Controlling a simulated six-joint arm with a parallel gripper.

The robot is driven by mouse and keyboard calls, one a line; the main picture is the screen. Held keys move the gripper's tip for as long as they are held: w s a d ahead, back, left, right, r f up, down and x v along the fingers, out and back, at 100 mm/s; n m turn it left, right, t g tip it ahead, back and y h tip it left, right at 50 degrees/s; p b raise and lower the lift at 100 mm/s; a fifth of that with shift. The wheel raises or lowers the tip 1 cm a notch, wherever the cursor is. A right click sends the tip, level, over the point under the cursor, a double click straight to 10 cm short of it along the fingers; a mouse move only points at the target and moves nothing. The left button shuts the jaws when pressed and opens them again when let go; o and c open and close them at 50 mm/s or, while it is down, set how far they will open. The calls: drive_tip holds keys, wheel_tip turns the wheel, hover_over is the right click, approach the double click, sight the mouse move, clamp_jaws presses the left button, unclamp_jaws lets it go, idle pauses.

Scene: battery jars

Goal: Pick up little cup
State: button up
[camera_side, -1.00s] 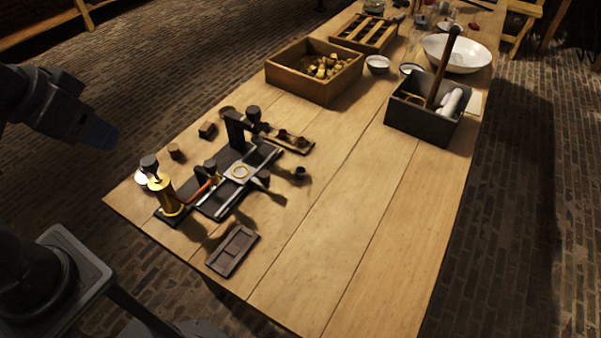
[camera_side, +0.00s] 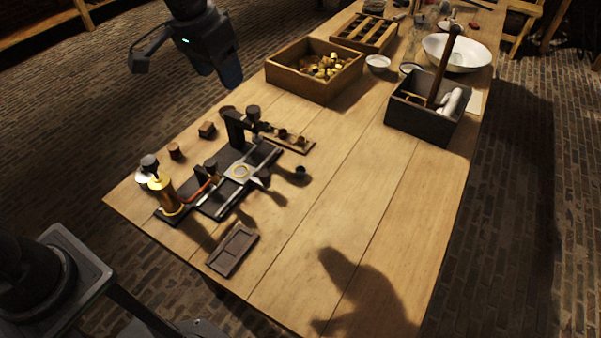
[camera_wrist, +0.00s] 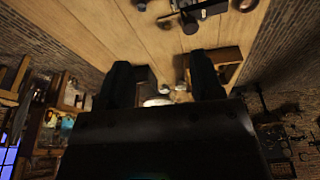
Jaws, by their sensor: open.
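A small dark cup (camera_side: 301,172) stands on the bare wood just right of the brass apparatus in the side view. Small white bowls (camera_side: 378,63) and (camera_side: 409,69) stand farther back, between the wooden box and the grey box; I cannot tell which vessel is the little cup. My gripper (camera_side: 230,76) is raised in the air, left of the wooden box and well apart from all of these. The wrist view shows its two dark fingers spread, with nothing between them (camera_wrist: 161,62).
The brass apparatus (camera_side: 172,193) stands at the table's left. A wooden box (camera_side: 297,84) of brass-coloured pieces, a grey box (camera_side: 419,120) with a handled tool and a large white bowl (camera_side: 458,53) lie behind. A dark tray (camera_side: 232,251) lies in front. The front right is clear.

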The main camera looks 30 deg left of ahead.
drive_tip(key=w+d+f+g, duration=0.1)
drive_tip(key=w+d+f, duration=0.2)
drive_tip(key=w+f, duration=0.25)
drive_tip(key=m+g, duration=0.1)
drive_tip(key=g, duration=0.1)
hover_over(301, 168)
drive_tip(key=s+d, duration=0.1)
wheel_tip(301, 168, down, 20)
drive_tip(key=shift+d+f, duration=0.1)
drive_tip(key=shift+d, duration=0.05)
drive_tip(key=shift+w+a+f, duration=0.1)
drive_tip(key=shift+a+f, duration=0.1)
drive_tip(key=shift+f, duration=1.3)
drive_tip(key=shift+a+f, duration=0.15)
drive_tip(key=shift+f, duration=1.3)
drive_tip(key=c, duration=1)
